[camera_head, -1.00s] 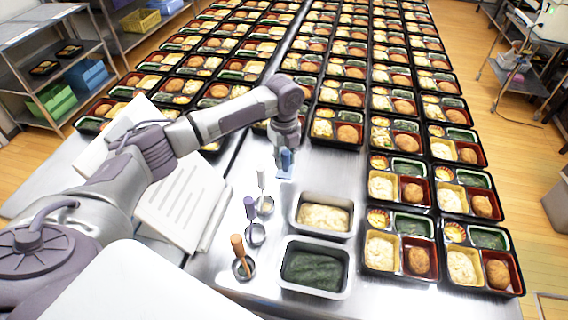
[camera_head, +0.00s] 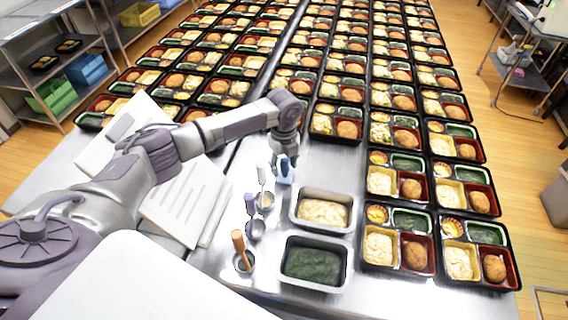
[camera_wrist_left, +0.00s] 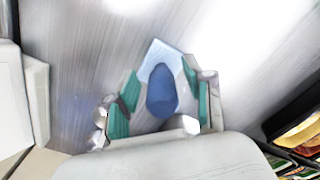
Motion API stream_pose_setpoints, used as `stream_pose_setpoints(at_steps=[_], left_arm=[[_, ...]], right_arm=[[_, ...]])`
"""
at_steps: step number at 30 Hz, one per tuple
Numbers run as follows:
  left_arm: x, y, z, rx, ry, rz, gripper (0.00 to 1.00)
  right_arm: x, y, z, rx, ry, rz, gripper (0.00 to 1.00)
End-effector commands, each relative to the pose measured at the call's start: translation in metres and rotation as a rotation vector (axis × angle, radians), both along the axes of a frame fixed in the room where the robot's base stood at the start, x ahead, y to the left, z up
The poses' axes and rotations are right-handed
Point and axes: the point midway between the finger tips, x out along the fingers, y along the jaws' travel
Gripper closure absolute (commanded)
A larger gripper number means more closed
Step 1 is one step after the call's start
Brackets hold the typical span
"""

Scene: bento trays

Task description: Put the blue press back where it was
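The blue press (camera_head: 284,173) stands upright on the steel table, just behind the white-handled scoop. In the left wrist view it shows from above as a dark blue handle (camera_wrist_left: 162,92) over a pale blue plate (camera_wrist_left: 160,56). My left gripper (camera_head: 285,156) is over the press from above. Its two teal-padded fingers (camera_wrist_left: 160,98) are spread on either side of the handle, with visible gaps between pads and handle. The lower end of the press is small in the head view. My right gripper is not in view.
White-handled (camera_head: 264,173), purple-handled (camera_head: 250,206) and orange-handled (camera_head: 239,248) tools stand in a row nearer me. Metal pans of pale food (camera_head: 322,228) and greens (camera_head: 347,262) sit to their right. Bento trays (camera_head: 436,268) fill the right and back.

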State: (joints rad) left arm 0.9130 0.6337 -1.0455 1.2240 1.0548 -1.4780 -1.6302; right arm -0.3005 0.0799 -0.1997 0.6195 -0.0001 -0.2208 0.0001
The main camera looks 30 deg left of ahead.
Motion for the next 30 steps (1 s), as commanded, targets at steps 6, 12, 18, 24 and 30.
stream_pose_setpoints(at_steps=[6,12,18,24,30], left_arm=[[0.000,0.000,0.004,0.000,-0.001,0.000,0.48],[0.001,0.000,0.030,0.001,-0.005,-0.002,0.48],[0.001,0.000,0.074,-0.001,-0.005,-0.001,0.48],[0.001,0.000,0.108,-0.001,-0.003,0.001,0.48],[0.000,0.000,0.122,-0.001,-0.001,0.001,0.48]], right_arm=[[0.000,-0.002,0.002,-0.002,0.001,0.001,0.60],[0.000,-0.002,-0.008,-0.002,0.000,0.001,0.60],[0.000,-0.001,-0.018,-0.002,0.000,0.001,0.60],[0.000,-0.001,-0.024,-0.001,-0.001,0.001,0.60],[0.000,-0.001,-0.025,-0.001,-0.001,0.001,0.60]])
